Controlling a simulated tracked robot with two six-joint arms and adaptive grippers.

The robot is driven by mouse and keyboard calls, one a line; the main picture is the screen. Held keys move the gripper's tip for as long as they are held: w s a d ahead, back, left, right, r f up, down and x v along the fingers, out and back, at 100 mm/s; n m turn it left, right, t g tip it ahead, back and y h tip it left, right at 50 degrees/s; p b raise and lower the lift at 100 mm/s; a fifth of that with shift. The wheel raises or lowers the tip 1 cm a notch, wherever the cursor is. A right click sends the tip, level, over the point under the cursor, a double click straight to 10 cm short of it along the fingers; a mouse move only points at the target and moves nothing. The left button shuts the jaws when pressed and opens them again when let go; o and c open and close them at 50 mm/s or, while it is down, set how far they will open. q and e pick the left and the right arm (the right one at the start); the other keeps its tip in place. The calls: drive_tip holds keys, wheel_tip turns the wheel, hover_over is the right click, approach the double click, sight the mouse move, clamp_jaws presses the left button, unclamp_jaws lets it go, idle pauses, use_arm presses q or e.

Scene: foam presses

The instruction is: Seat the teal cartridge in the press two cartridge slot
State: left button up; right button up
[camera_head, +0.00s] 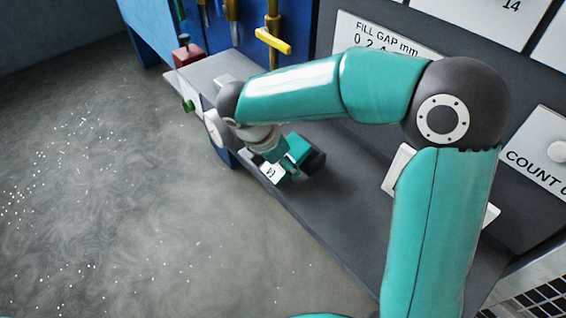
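My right arm reaches in from the lower right, and its gripper (284,166) is low over the dark grey shelf, near the shelf's left edge. A small teal block (298,146) with a dark rounded end is at the gripper; it looks like the teal cartridge. A white label with a dark mark (271,173) shows just beside it. The fingers blend with the teal parts, so I cannot tell whether they are shut on it. I cannot make out the press two cartridge slot. My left gripper is out of view.
The dark grey shelf (340,225) runs along a panel with a "FILL GAP mm" plate (372,35) and a "COUNT" plate (540,155). A yellow handle (273,41) and a red block (187,54) stand at the back. Open concrete floor (120,200) lies left.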

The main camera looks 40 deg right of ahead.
drive_tip(key=shift+f, duration=0.35)
drive_tip(key=shift+f, duration=0.15)
drive_tip(key=shift+f, duration=0.15)
drive_tip(key=o, duration=1.3)
drive_tip(key=shift+b, duration=0.4)
drive_tip(key=p+v, duration=0.1)
drive_tip(key=v, duration=1.6)
drive_tip(key=shift+w, duration=0.2)
